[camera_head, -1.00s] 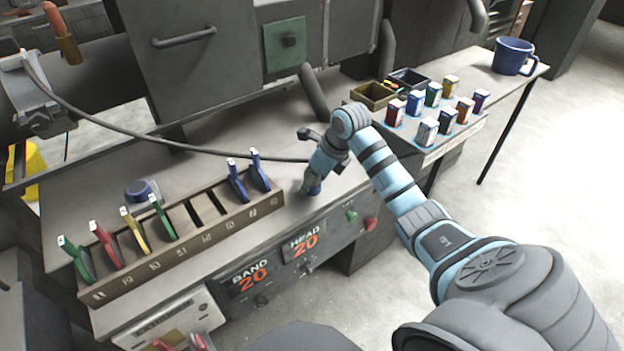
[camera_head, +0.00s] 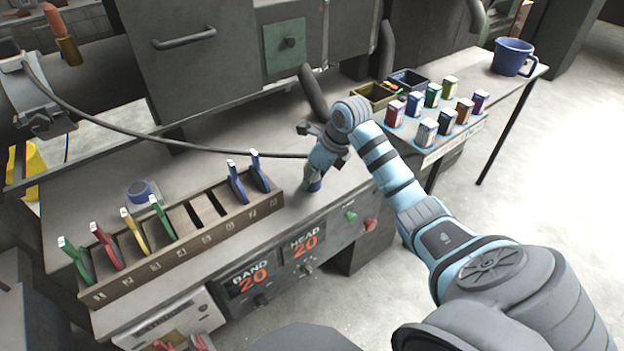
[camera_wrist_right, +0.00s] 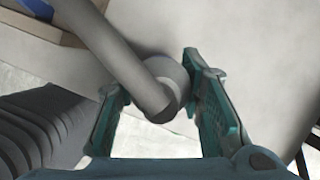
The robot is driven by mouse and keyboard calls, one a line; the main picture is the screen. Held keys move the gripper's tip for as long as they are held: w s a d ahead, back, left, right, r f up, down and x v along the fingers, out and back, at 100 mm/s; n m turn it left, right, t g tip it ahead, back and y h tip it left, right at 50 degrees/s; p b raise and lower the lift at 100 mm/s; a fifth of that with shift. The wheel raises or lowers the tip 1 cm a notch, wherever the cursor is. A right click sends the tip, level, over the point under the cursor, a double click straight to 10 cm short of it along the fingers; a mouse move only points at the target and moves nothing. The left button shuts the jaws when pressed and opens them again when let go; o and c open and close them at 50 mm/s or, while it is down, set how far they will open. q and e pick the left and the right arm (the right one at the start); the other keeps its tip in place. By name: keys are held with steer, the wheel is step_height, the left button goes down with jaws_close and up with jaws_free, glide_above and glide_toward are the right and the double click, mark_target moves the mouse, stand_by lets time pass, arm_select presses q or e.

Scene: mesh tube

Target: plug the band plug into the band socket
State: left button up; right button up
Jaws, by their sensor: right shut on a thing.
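My right gripper (camera_head: 313,182) is low over the front right of the machine's bench, pointing down. In the right wrist view its two teal fingers (camera_wrist_right: 165,105) stand on either side of a grey round plug (camera_wrist_right: 172,82) with a thick grey cable leaving it to the upper left. The gripper is shut on this plug. In the head view the dark cable (camera_head: 180,143) runs from the clamp on the left to this gripper, which hides the plug. A blue round fitting (camera_head: 140,192), possibly the band socket, sits on the bench behind the rack. My left gripper is out of view.
A brown slotted rack (camera_head: 185,247) with colored tools stands along the bench front. BAND and HEAD displays (camera_head: 252,281) are on the front panel. Small colored boxes (camera_head: 427,132), two bins (camera_head: 375,96) and a blue mug (camera_head: 513,57) are at the right. The bench behind the rack is mostly clear.

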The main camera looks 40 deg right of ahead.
step_height(320, 180, up, 12)
steer(key=shift+r+p, duration=0.15)
steer(key=shift+p, duration=0.9)
arm_select(q)
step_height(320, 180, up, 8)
steer(key=p, duration=0.5)
steer(key=shift+p, duration=0.35)
arm_select(e)
step_height(320, 180, up, 6)
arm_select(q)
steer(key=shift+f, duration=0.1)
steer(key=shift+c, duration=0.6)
